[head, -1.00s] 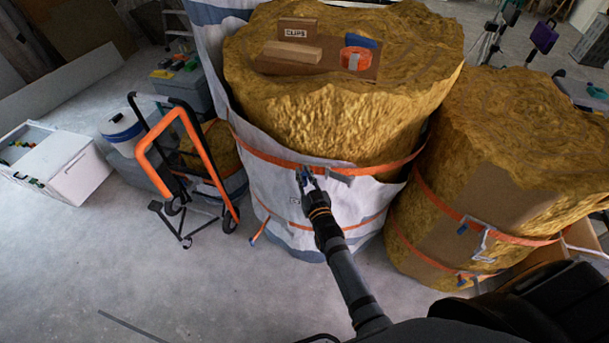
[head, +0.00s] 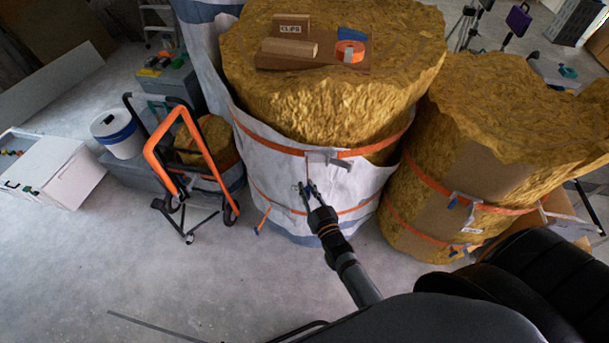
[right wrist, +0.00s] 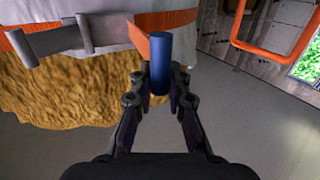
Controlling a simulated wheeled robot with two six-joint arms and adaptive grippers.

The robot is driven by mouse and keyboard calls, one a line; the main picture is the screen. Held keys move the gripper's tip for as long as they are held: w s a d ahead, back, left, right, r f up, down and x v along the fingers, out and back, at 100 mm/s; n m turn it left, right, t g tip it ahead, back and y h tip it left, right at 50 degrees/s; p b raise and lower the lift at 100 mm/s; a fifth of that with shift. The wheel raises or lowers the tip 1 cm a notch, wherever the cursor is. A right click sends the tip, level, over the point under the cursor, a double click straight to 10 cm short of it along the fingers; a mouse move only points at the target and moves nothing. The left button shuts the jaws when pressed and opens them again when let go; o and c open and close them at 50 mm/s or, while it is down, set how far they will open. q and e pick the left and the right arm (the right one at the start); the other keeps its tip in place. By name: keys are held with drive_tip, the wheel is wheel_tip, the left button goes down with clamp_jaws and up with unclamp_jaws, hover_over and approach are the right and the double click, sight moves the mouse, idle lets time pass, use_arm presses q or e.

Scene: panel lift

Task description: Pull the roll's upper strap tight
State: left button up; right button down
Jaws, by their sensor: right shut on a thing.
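The large yellow roll (head: 300,75), partly wrapped in a white sheet, stands at the centre of the head view. Its upper orange strap (head: 270,144) runs around it to a grey metal buckle (head: 329,158). The buckle also shows in the right wrist view (right wrist: 60,40). A short orange tail hangs from the buckle side. My right gripper (head: 308,190) is just below the buckle, in front of the sheet. It is shut on the blue strap end (right wrist: 159,62), with the orange tail (right wrist: 139,40) beside it. My left gripper is not in view.
A lower orange strap (head: 350,210) circles the same roll. A second strapped roll (head: 500,130) stands at right. A black and orange hand truck (head: 165,150) stands at left. Grey floor in front is mostly clear.

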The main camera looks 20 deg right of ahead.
drive_tip(key=shift+s+a+f, duration=0.1)
drive_tip(key=shift+s+f, duration=0.2)
drive_tip(key=shift+f, duration=0.1)
drive_tip(key=shift+s, duration=0.1)
drive_tip(key=c, duration=1.7)
unclamp_jaws()
drive_tip(key=o, duration=0.4)
drive_tip(key=shift+s+a+r, duration=0.1)
drive_tip(key=shift+r, duration=0.15)
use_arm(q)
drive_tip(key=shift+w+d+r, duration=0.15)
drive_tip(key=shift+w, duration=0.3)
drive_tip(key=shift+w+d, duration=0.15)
use_arm(e)
drive_tip(key=s, duration=1.2)
